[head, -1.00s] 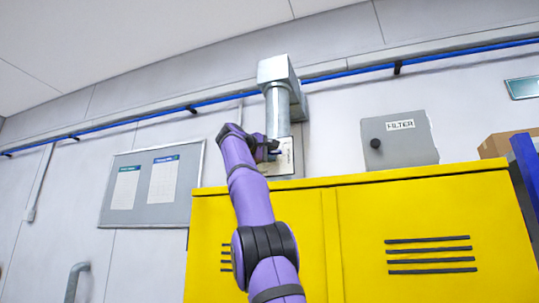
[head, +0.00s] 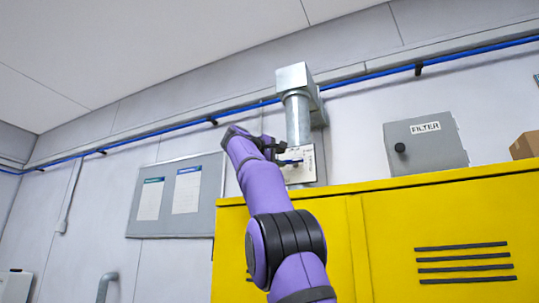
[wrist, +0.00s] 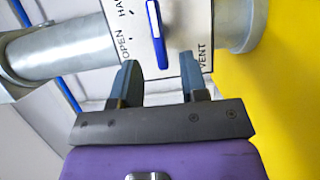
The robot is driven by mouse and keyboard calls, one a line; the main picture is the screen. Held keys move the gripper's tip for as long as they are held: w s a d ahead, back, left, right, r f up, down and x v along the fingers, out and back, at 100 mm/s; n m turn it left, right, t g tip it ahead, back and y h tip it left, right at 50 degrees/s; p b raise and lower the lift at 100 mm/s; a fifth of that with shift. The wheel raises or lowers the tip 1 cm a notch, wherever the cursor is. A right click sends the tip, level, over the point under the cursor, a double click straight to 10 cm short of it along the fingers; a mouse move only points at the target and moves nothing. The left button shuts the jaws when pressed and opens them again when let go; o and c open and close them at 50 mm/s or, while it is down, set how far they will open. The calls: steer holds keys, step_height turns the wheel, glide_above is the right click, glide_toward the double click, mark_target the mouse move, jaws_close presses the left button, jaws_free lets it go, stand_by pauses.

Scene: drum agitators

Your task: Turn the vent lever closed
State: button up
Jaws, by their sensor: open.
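The vent lever (head: 290,161) is a short blue bar on a pale plate (head: 307,160) at the foot of the metal duct. In the wrist view the lever (wrist: 157,35) runs nearly up and down the picture, its near end between the fingertips. The plate (wrist: 190,30) reads OPEN at left, part of another word above it, and VENT at right. My gripper (wrist: 158,72) is open, one finger on each side of the lever's near end. I cannot tell if either finger touches it. In the head view my gripper (head: 276,150) is left of the plate, partly hidden by my wrist.
A metal duct (head: 297,115) rises above the plate. A yellow cabinet (head: 390,240) stands below and to the right. A grey FILTER box (head: 425,145) is on the wall at right, a notice board (head: 178,195) at left. A blue pipe (head: 240,112) crosses the wall.

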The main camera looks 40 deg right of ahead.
steer(key=shift+a, duration=2.3)
